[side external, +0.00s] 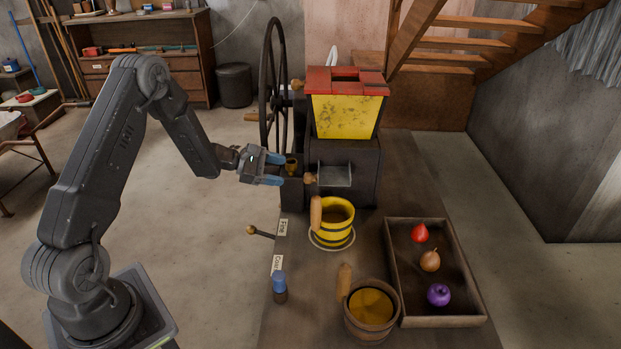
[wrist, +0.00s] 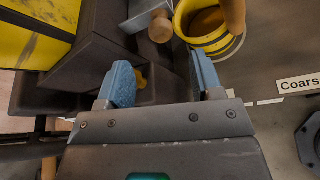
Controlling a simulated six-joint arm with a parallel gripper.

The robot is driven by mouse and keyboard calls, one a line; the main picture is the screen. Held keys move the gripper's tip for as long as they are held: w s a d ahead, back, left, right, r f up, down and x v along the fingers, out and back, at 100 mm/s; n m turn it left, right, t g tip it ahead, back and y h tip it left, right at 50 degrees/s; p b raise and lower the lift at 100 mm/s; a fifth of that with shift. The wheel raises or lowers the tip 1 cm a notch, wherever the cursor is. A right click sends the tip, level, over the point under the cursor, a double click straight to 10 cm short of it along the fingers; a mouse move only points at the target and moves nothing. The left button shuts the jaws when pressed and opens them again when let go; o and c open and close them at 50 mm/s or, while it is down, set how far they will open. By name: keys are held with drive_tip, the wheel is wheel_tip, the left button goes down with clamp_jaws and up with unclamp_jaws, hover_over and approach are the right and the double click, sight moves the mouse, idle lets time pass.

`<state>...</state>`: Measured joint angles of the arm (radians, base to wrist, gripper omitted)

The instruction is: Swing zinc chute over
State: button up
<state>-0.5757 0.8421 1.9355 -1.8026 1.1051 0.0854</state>
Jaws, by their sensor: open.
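The zinc chute (side external: 335,175) is a small grey metal tray on the front of the dark mill body, below the yellow hopper (side external: 345,115). A round wooden knob (side external: 310,178) sits at its left side. In the wrist view, part of the chute (wrist: 148,12) and its knob (wrist: 160,29) show at the top, beyond my fingertips. My gripper (side external: 277,168), with blue fingers, is open just left of the knob, apart from it and touching nothing that I can see. A yellow bucket (side external: 337,238) with a wooden handle stands on a round plate below the chute.
A small brass-coloured piece (side external: 292,163) sits by my fingertips. A large spoked wheel (side external: 273,80) stands behind. A lever knob (side external: 251,230) juts left beside the labels. A wooden bucket (side external: 370,310), a blue-topped bottle (side external: 279,286) and a tray (side external: 457,322) of coloured items stand nearer.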

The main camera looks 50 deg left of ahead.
sight(311, 178)
drive_tip(key=x, duration=1)
